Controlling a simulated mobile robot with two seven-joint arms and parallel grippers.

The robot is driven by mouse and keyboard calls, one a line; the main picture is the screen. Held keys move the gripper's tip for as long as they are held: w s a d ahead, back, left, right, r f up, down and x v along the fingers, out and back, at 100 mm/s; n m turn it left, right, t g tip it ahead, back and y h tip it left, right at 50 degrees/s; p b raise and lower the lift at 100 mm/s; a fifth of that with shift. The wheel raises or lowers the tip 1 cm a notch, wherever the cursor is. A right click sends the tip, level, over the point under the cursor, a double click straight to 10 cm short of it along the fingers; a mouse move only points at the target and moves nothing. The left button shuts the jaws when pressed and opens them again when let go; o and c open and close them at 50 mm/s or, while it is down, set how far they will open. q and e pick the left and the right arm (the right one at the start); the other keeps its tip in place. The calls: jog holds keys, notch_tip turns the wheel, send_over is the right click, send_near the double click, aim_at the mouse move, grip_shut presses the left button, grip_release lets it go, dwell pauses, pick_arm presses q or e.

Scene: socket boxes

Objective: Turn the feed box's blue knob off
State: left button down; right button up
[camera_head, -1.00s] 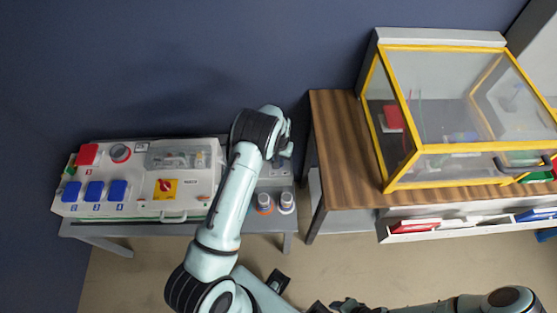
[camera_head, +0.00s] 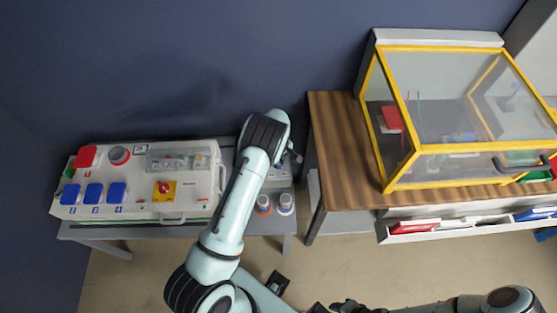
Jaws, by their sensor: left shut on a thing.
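The left end of the bench carries a wide white socket box (camera_head: 140,207) with blue-lidded sockets, a red-lidded socket and a red rotary switch on a yellow plate (camera_head: 164,191). A smaller grey box (camera_head: 281,176), which seems to be the feed box, stands at its right, partly behind my left arm. No blue knob shows on it. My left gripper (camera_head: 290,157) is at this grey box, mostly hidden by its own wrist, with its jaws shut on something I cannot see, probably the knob. My right arm lies low at the bottom right; its gripper (camera_head: 347,306) is cut off by the frame edge.
A wooden table (camera_head: 335,150) on the right bears a yellow-framed clear case (camera_head: 400,120). A gap separates bench and table. The wall is close behind.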

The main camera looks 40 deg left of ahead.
pick_arm(q)
jog(key=shift+n, duration=1.1)
jog(key=shift+d, duration=0.1)
jog(key=c, duration=1.2)
grip_release()
jog(key=shift+o, duration=0.2)
notch_tip(320, 180, up, 13)
jog(key=p, duration=0.1)
jog(key=shift+r, duration=0.2)
